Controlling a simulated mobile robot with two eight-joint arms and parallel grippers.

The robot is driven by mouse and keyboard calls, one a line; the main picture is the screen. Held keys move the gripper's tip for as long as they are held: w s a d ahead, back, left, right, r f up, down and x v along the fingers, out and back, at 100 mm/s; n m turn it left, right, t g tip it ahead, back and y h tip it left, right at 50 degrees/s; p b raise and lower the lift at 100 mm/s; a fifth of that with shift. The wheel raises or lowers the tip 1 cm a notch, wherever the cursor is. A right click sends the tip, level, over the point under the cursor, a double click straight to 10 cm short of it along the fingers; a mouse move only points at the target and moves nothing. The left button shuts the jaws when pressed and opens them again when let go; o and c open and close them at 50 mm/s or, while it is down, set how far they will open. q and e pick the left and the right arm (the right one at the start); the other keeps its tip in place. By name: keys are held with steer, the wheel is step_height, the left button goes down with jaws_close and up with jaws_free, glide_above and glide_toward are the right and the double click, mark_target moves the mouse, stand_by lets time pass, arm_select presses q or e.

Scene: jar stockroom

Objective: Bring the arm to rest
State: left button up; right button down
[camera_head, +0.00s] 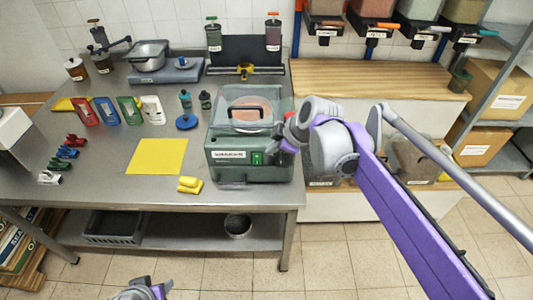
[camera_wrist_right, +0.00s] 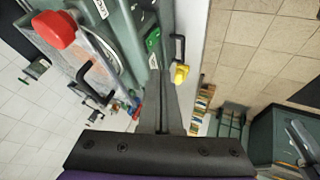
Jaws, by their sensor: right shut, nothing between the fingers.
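My right arm comes in from the right in the head view. Its gripper (camera_head: 279,147) is at the right front of the green machine (camera_head: 222,172), near the green switch (camera_head: 257,158). I cannot tell if it touches the machine. In the right wrist view the fingers (camera_wrist_right: 160,88) are together with nothing between them, and the green machine (camera_wrist_right: 122,45) is at the upper left.
The steel table (camera_head: 100,172) holds a yellow mat (camera_head: 158,156), a yellow clip (camera_head: 190,185), several coloured clips, bottles and a pot (camera_head: 150,55). A wooden counter (camera_head: 375,80) with dispensers above is at the right. Shelves with boxes (camera_head: 496,90) stand far right. Floor in front is clear.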

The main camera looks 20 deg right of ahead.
steer(key=shift+s+d+r, duration=0.1)
steer(key=shift+s+r, duration=0.15)
steer(key=shift+r, duration=0.05)
steer(key=shift+w, duration=0.1)
steer(key=s+f+m+h, duration=0.1)
steer(key=s+f+m, duration=0.5)
steer(key=s, duration=0.5)
steer(key=s+f+m+h, duration=0.2)
steer(key=s+f+m, duration=0.5)
steer(key=s, duration=0.5)
steer(key=shift+d+f+g, duration=0.3)
steer(key=shift+f, duration=0.05)
